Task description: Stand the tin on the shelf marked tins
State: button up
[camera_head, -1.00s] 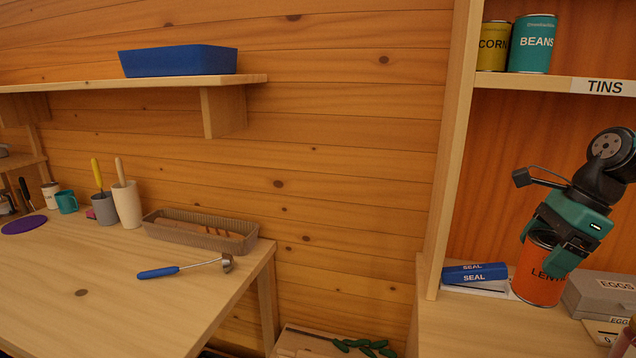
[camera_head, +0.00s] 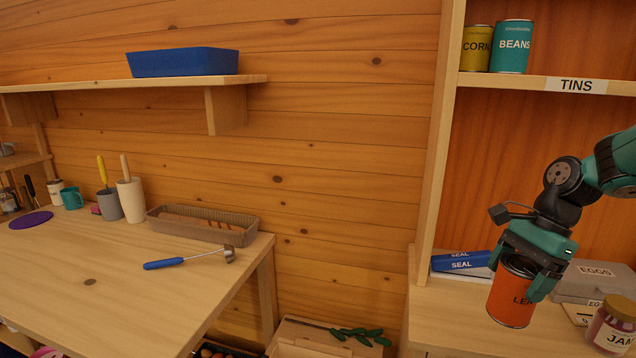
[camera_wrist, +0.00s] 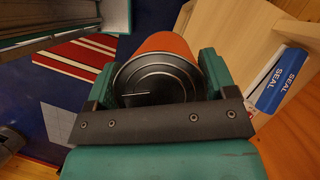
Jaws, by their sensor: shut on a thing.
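The shelf marked TINS (camera_head: 540,83) is higher up at the right. A yellow CORN tin (camera_head: 477,48) and a teal BEANS tin (camera_head: 512,46) stand at its left end.
Blue and white SEAL boxes (camera_head: 462,263) lie left of the held tin. Grey EGGS cartons (camera_head: 592,280) and a JAM jar (camera_head: 612,326) are to its right. An upright post (camera_head: 437,130) bounds the shelf's left. The visible shelf right of BEANS is clear.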

aim_at(494, 309)
jog(key=a+f+n+g, duration=0.1)
jog(key=f+n, duration=0.1)
jog(key=a+f+n, duration=0.1)
jog(key=f+n, duration=0.1)
jog(key=a+f+n+g+h, duration=0.1)
jog(key=f+n, duration=0.2)
jog(key=shift+s+g, duration=0.3)
jog(key=s+a+f+n+h, duration=0.1)
jog(key=f+n, duration=0.3)
jog(key=f, duration=0.4)
jog(key=s+a+f+n+h, duration=0.1)
jog(key=s+f+n+h, duration=0.1)
jog(key=f, duration=0.5)
jog(key=shift+s+f+n+g, duration=0.4)
jog(key=shift+s+n, duration=0.25)
jog(key=shift+n, duration=0.45)
jog(key=shift+d, duration=0.1)
